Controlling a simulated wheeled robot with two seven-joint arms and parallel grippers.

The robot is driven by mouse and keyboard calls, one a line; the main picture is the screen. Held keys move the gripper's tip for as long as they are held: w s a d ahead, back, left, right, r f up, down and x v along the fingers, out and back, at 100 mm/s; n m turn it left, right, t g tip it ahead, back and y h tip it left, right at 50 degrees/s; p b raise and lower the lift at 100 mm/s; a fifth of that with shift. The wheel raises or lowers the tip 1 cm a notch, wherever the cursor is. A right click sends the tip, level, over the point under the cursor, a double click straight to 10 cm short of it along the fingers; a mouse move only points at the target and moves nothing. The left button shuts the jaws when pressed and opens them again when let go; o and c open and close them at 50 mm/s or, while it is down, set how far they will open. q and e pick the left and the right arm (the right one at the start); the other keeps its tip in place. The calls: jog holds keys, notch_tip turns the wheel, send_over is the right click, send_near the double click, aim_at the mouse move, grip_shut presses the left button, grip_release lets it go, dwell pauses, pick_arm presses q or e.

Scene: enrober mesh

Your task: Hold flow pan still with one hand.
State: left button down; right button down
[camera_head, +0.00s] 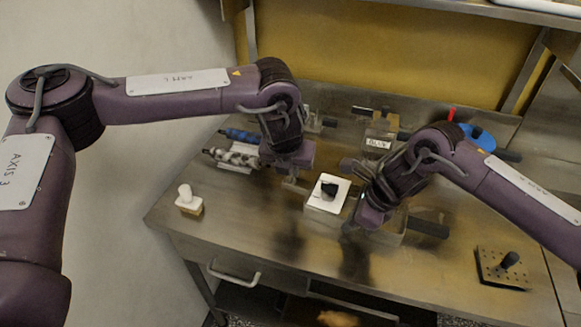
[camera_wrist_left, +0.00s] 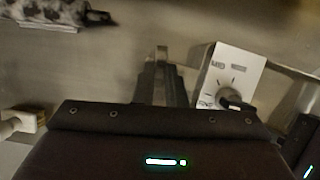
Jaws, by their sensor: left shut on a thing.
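The flow pan (camera_head: 391,238) looks like a shallow metal pan in the middle of the steel table, partly hidden by my right arm and a white box. My left gripper (camera_head: 296,182) is low at the pan's left end, shut on a grey metal part there that I take as the pan's grip. In the left wrist view, the dark fingers (camera_wrist_left: 163,80) close around this part, beside the white box. My right gripper (camera_head: 352,228) hangs over the pan's near side, just right of the white box; its finger opening is unclear.
The white box (camera_head: 318,204) has a black dial, labelled MID in the wrist view (camera_wrist_left: 218,85). The table's front left is clear.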

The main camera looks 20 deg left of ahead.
pick_arm(q)
jog(key=n+y, duration=0.1)
jog(key=n, duration=0.2)
jog(key=shift+d+n, duration=0.15)
jog(key=shift+n, duration=0.15)
jog(key=n+y, duration=0.1)
jog(key=n, duration=0.1)
jog(key=n+g, duration=0.1)
jog(key=n, duration=0.1)
jog(key=shift+w+d+n+y, duration=0.1)
jog(key=shift+w+n+y, duration=0.05)
jog(key=shift+n+y, duration=0.2)
jog(key=n+g+y, duration=0.1)
jog(key=n, duration=0.2)
jog(key=shift+n, duration=0.25)
jog(key=n+g, duration=0.1)
jog(key=n, duration=0.3)
jog(key=shift+w+g+y, duration=0.1)
jog(key=shift+g+y, duration=0.15)
jog(key=shift+g, duration=0.15)
jog(key=c, duration=1.5)
grip_release()
jog(key=shift+d+r, duration=0.1)
